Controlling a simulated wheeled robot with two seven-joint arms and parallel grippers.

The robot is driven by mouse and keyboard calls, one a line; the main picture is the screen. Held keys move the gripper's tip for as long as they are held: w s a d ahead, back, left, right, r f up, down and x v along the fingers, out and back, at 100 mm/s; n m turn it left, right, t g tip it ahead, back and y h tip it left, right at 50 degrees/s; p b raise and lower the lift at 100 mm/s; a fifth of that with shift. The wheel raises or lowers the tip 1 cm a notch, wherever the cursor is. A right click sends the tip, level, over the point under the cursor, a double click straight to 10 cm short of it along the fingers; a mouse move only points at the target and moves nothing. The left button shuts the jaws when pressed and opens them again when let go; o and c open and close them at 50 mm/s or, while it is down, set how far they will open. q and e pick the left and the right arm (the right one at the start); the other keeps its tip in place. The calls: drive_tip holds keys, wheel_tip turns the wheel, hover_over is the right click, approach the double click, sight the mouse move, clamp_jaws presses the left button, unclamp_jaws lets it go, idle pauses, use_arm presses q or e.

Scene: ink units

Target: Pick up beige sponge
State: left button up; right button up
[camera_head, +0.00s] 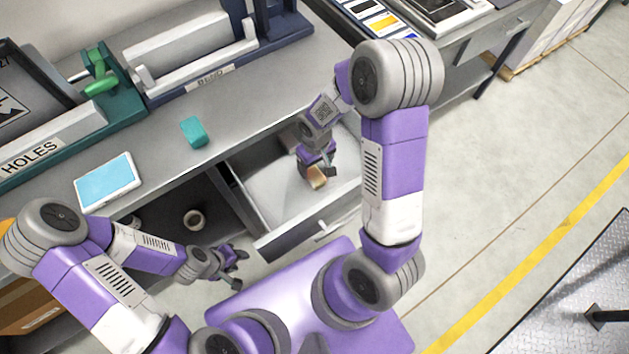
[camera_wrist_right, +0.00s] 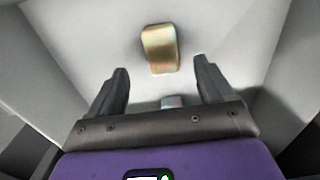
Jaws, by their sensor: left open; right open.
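The beige sponge (camera_head: 317,178) lies in the open drawer (camera_head: 262,196), partly hidden by my right gripper in the head view. In the right wrist view the beige sponge (camera_wrist_right: 160,48) lies on the white drawer floor, ahead of the fingertips and roughly centred between them. My right gripper (camera_wrist_right: 160,78) is open and empty, reaching down into the drawer; it also shows in the head view (camera_head: 318,170). My left gripper (camera_head: 238,268) is open and empty, left of the drawer, in front of the bench.
A teal sponge-like block (camera_head: 194,132) and a tablet (camera_head: 105,181) lie on the bench top. A roll of tape (camera_head: 194,219) sits on the shelf below. Drawer walls stand close around my right gripper. Machines line the bench's back.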

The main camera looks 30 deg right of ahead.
sight(317, 177)
drive_tip(key=f+b, duration=0.1)
drive_tip(key=f, duration=0.3)
drive_tip(key=s+f+b, duration=0.1)
drive_tip(key=f, duration=0.1)
drive_tip(key=shift+f+b, duration=0.3)
drive_tip(key=shift+f, duration=0.5)
drive_tip(key=c, duration=1)
wheel_tip(317, 177, up, 10)
drive_tip(key=p, duration=0.3)
drive_tip(key=shift+r, duration=0.1)
drive_tip(key=shift+c, duration=0.2)
